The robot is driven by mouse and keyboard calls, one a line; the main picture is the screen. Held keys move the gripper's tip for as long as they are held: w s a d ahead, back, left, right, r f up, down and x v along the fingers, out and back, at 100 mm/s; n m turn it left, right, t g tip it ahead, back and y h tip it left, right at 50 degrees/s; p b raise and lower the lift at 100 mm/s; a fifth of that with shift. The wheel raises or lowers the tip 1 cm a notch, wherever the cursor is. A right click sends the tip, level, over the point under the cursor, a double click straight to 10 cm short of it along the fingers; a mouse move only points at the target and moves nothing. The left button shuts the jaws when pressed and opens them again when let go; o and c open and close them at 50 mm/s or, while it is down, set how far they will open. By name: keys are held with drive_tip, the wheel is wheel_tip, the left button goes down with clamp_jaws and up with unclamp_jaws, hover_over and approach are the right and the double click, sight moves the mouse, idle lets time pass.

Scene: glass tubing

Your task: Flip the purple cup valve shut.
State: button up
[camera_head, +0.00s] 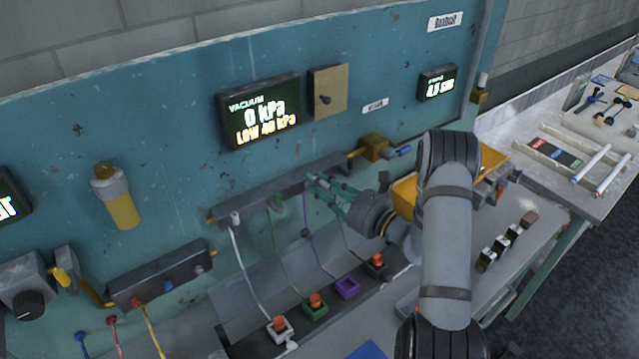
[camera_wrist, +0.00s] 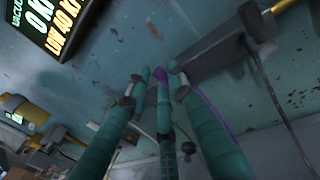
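The purple valve handle (camera_wrist: 160,74) shows in the wrist view, just beyond my fingertips at the edge of the grey manifold. A purple tube (camera_wrist: 211,109) runs down from it. In the head view my gripper (camera_head: 322,187) is at the right part of the grey manifold (camera_head: 257,194) and hides the purple valve there. In the wrist view my gripper's (camera_wrist: 158,82) teal fingers stand apart around the line to the handle. Whether they touch it cannot be told. The purple cup (camera_head: 346,287) stands on the bench below, between the green and black cups.
The white cup (camera_head: 279,327), green cup (camera_head: 315,307) and black cup (camera_head: 376,266) carry red tops. The vacuum display (camera_head: 262,112) reads 0 kPa, LOW 40 kPa. A yellow bin (camera_head: 404,190) lies behind my arm. Thin tubes hang from the manifold near my gripper.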

clamp_jaws()
drive_tip(key=shift+w+d+m+b, duration=0.1)
drive_tip(key=shift+d+m+b, duration=0.05)
drive_tip(key=shift+m+b, duration=0.2)
idle(0.3)
drive_tip(key=shift+w+d+f+m+t+h+b, duration=0.2)
drive_tip(key=shift+w+d+f+m+t+b, duration=0.3)
drive_tip(key=shift+m, duration=2.75)
drive_tip(key=shift+w+d+f+m+t+h+b, duration=0.35)
drive_tip(key=shift+f+m+t+b, duration=0.5)
drive_tip(key=shift+m, duration=2.4)
drive_tip(key=shift+w+d+f+m+t+h+b, duration=0.2)
drive_tip(key=shift+d+f+m+t+b, duration=0.45)
drive_tip(key=shift+m, duration=2.6)
drive_tip(key=shift+r, duration=0.1)
drive_tip(key=o, duration=0.5)
unclamp_jaws()
drive_tip(key=shift+a, duration=0.1)
